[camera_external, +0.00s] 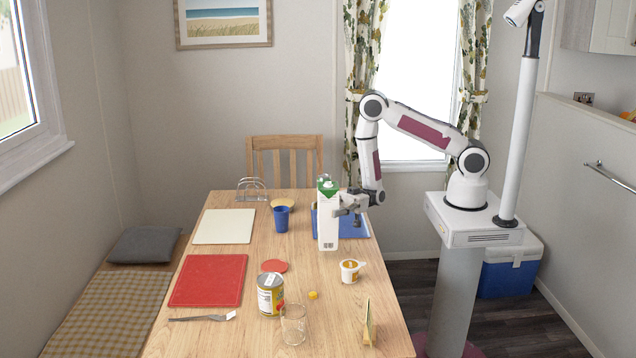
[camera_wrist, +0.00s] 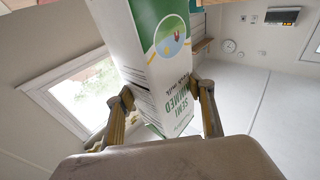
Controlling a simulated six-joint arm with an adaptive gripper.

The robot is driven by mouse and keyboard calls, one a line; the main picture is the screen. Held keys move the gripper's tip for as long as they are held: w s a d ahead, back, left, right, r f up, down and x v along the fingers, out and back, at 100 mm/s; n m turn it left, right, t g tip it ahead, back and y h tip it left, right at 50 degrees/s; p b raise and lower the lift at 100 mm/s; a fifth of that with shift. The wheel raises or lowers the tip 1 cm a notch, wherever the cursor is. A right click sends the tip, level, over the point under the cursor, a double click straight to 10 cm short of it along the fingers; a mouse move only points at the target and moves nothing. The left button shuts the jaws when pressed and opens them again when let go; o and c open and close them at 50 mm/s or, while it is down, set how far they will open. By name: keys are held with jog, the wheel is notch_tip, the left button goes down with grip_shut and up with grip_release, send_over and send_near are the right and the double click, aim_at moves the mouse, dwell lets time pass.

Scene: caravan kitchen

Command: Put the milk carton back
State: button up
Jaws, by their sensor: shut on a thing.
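The milk carton (camera_external: 328,222) is white with a green top and stands upright over the table, in front of a blue mat (camera_external: 352,226). My gripper (camera_external: 347,205) reaches it from the right and is shut on it. In the wrist view the carton (camera_wrist: 157,65) sits between the two fingers of my gripper (camera_wrist: 165,108), one on each side. I cannot tell whether the carton's base touches the table.
A tin (camera_external: 270,296), a glass (camera_external: 294,325) and a yellow cap (camera_external: 313,295) stand nearer the front. White (camera_external: 224,226) and red (camera_external: 208,281) mats lie left.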

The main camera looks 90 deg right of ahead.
aim_at(321, 223)
jog(key=shift+f, duration=0.15)
jog(key=shift+f, duration=2.05)
jog(key=o, duration=1.4)
jog(key=shift+v, duration=3.75)
jog(key=shift+a+g, duration=0.1)
jog(key=shift+g, duration=0.2)
